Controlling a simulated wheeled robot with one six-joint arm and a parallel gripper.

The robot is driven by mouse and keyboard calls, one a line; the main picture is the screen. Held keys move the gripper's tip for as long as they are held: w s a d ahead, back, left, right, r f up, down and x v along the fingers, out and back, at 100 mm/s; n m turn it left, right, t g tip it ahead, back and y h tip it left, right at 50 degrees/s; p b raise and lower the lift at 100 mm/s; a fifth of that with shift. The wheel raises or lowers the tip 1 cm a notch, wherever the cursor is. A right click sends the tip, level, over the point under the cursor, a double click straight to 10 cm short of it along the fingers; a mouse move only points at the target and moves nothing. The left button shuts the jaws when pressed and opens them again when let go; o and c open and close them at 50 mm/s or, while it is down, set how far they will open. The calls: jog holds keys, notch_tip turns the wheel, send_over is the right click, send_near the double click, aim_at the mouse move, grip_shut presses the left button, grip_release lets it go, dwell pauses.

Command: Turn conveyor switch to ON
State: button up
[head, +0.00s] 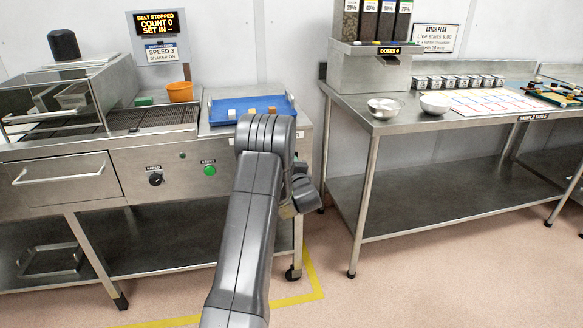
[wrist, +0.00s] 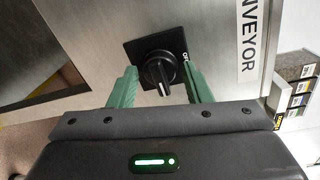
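The conveyor switch (wrist: 160,70) is a black rotary knob on a square black plate, on a steel panel in the wrist view. Its white pointer line faces down the picture, towards my gripper body, and not towards the small ON mark (wrist: 186,56) at the plate's right edge. A CONVEYOR label (wrist: 248,38), partly cut off, is to the right. My gripper (wrist: 159,72) is open, with one green finger on each side of the knob and gaps visible between. In the head view my arm hides the switch and my fingers.
The belt machine's panel (head: 135,178) has a black SPEED knob (head: 155,179) and a green START button (head: 210,170). A blue tray (head: 222,106) lies on top. The sample table (head: 450,125) is at right, with open floor before it.

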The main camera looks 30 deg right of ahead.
jog(key=shift+o, duration=0.6)
jog(key=v, duration=1.4)
jog(key=shift+w+d, duration=0.1)
jog(key=shift+w, duration=0.05)
jog(key=x, duration=1.3)
jog(key=shift+w, duration=0.35)
